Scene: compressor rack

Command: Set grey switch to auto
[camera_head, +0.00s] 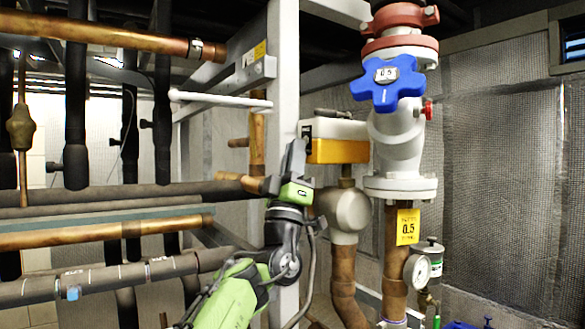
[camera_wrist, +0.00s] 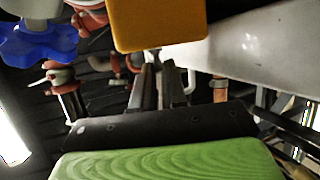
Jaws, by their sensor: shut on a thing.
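A yellow-orange actuator box (camera_head: 338,150) with a white upper part sits on the valve pipe, right of the white post, in the head view. Its dark left end faces my gripper (camera_head: 296,146). In the wrist view the yellow box (camera_wrist: 158,22) fills the top centre, and my gripper's (camera_wrist: 158,62) two dark fingers point at its lower edge, close together. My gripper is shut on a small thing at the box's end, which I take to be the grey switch. The switch is hidden by the fingers, so its setting cannot be read.
A blue star-shaped handwheel (camera_head: 387,84) on a white valve body (camera_head: 397,135) stands right of the box. A white post (camera_head: 284,60) rises close beside my gripper. Copper and black pipes run across the left. A pressure gauge (camera_head: 418,270) hangs lower right.

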